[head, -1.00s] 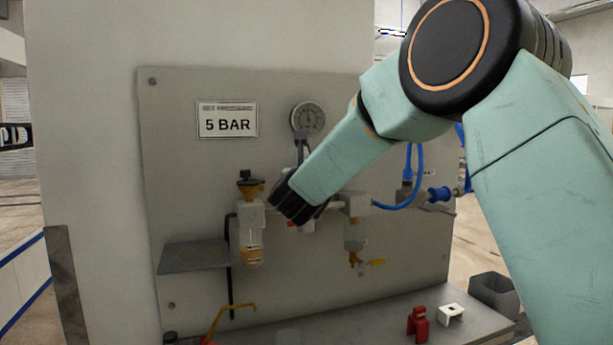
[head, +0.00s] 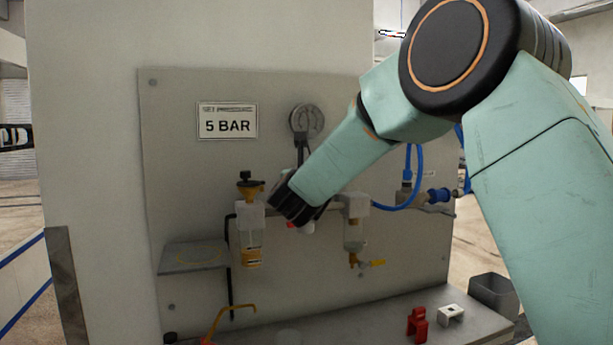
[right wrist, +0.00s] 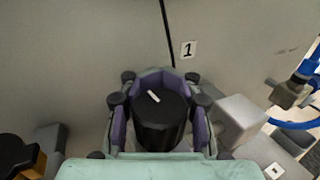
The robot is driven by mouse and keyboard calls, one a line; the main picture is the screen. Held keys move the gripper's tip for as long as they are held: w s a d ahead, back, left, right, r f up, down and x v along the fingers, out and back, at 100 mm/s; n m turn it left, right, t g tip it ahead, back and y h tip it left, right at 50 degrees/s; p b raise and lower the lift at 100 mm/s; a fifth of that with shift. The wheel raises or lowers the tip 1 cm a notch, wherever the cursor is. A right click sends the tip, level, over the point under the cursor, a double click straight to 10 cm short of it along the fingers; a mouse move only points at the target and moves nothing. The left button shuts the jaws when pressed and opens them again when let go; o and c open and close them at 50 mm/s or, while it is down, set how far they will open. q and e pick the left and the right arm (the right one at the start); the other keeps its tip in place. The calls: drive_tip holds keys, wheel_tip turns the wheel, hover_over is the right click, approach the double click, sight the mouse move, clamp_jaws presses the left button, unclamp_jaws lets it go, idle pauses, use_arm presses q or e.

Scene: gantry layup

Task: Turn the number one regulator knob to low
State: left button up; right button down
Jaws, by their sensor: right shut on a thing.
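The number one regulator knob (right wrist: 158,118) is a black round knob with a short white mark on its top, seen in the right wrist view. The mark runs slantwise, from upper left to lower right. A label with the number 1 (right wrist: 188,49) is on the panel behind it. My right gripper (right wrist: 159,105) is shut on the knob, its purple-padded fingers around the sides. In the head view my right gripper (head: 292,203) hides the knob. A round gauge (head: 306,120) sits above it; its reading is too blurred to tell. My left gripper is not in view.
A sign reading 5 BAR (head: 227,121) is on the grey panel (head: 190,300). A filter bowl (head: 250,240) with a black-and-orange top stands left of my gripper, another bowl (head: 354,234) right. A red piece (head: 417,324) and white block (head: 450,315) lie on the ledge; blue hoses (head: 418,175) hang right.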

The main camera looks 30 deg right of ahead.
drive_tip(key=shift+f, duration=0.4)
drive_tip(key=c, duration=1.5)
unclamp_jaws()
drive_tip(key=o, duration=0.3)
drive_tip(key=shift+r, duration=0.15)
drive_tip(key=shift+o, duration=0.2)
drive_tip(key=shift+r, duration=0.1)
drive_tip(key=shift+s+a, duration=0.1)
drive_tip(key=shift+s, duration=0.05)
drive_tip(key=v, duration=1.1)
drive_tip(key=shift+s+a, duration=0.2)
drive_tip(key=shift+s, duration=0.1)
